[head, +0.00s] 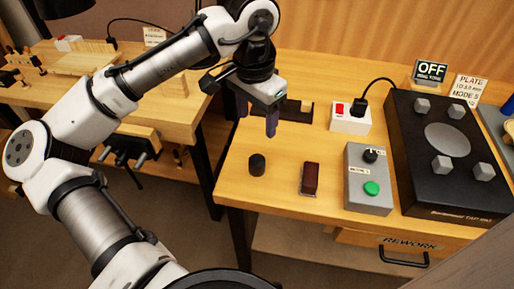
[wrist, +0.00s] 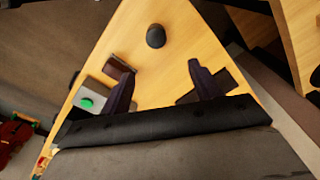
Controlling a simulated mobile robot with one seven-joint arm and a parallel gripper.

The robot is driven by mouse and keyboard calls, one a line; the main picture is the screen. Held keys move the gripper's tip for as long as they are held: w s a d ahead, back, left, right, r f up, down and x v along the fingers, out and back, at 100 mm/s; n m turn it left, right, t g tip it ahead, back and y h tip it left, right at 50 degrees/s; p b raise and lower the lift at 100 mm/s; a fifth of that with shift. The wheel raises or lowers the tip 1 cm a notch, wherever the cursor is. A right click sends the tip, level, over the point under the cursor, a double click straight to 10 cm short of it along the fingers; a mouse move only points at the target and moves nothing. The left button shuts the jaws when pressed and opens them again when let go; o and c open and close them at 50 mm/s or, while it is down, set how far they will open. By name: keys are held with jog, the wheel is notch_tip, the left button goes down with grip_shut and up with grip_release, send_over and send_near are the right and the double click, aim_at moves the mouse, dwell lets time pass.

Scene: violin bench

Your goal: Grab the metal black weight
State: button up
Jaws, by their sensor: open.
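The black weight (head: 257,164) is a small dark cylinder standing upright on the wooden bench near its front left edge. It also shows in the wrist view (wrist: 156,36), at the top middle, beyond my fingertips. My gripper (head: 257,118) hangs above the bench, behind and above the weight in the head view. Its two dark fingers are apart with nothing between them in the wrist view (wrist: 157,68). The weight is clear of the fingers.
A dark red block (head: 310,179) lies right of the weight. A grey control box (head: 368,192) with a green button and a black plate device (head: 449,165) stand farther right. A white power strip (head: 350,118) and a dark tray (head: 300,108) are behind. Bench around the weight is clear.

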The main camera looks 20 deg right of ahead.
send_over(257, 159)
jog(key=shift+y, duration=0.3)
jog(key=f, duration=0.8)
jog(key=shift+a+f, duration=0.1)
jog(key=shift+a, duration=0.2)
jog(key=shift+s+d+f+p, duration=0.1)
jog(key=shift+f+p, duration=0.15)
jog(key=shift+f, duration=0.75)
jog(key=shift+w+d+f+p, duration=0.1)
jog(key=shift+f+p, duration=0.15)
jog(key=shift+f, duration=0.7)
jog(key=shift+s+d+f+p, duration=0.1)
jog(key=shift+f+p, duration=0.15)
jog(key=shift+f, duration=0.75)
grip_shut()
jog(key=shift+r, duration=0.1)
